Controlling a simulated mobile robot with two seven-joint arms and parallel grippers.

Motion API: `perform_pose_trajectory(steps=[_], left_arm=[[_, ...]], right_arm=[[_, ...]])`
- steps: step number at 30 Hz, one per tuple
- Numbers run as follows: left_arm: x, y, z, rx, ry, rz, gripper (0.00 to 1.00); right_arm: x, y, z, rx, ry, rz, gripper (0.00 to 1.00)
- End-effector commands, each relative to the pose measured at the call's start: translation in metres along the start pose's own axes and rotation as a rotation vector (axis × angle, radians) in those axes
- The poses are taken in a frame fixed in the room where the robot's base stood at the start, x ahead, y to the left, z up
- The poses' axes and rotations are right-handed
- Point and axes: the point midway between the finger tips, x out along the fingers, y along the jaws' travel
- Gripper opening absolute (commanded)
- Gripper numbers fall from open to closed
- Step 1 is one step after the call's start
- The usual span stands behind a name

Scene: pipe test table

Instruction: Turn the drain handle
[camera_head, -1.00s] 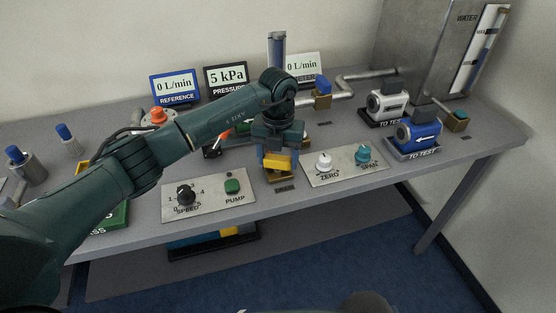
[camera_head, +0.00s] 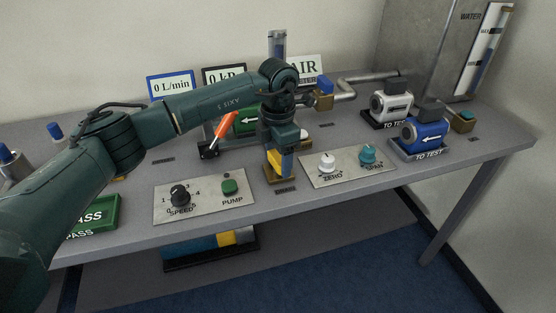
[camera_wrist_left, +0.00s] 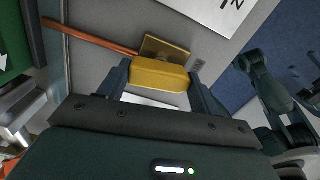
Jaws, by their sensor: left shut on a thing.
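The yellow drain handle (camera_head: 286,164) sits on a small brass valve (camera_head: 283,182) near the table's front edge. In the left wrist view the yellow handle (camera_wrist_left: 159,76) lies between the two fingers, with the brass plate (camera_wrist_left: 166,49) and a copper pipe (camera_wrist_left: 90,35) beyond it. My left gripper (camera_head: 279,165) points down and is shut on the handle. In the head view its fingers hide part of the handle. My right gripper is not seen in the head view.
The speed and pump panel (camera_head: 205,195) is left of the valve; the zero and span panel (camera_head: 348,163) is close on its right. Behind stand an orange lever (camera_head: 226,124) and displays; the pressure one is partly covered, another reads AIR. Blue and white meters stand right.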

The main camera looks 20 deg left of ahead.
Motion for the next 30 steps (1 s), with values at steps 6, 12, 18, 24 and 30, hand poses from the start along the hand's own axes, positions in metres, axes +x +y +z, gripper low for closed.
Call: perform_pose_trajectory(steps=[6, 12, 18, 24, 30], left_arm=[[-0.0018, 0.0010, 0.0014, 0.111, -0.008, 0.003, 0.41], [-0.0023, 0.0009, 0.0014, 0.165, -0.008, 0.003, 0.41], [-0.0028, 0.0007, 0.0016, 0.182, -0.009, 0.002, 0.41], [-0.0031, 0.0006, 0.0017, 0.184, -0.009, 0.002, 0.41], [-0.0030, 0.0005, 0.0017, 0.184, -0.008, 0.002, 0.70]], right_arm=[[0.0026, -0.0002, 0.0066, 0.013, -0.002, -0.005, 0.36], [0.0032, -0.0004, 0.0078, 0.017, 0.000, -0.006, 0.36], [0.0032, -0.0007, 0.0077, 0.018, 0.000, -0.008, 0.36], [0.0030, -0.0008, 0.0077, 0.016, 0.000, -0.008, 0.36], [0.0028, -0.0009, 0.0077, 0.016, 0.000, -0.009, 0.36]])
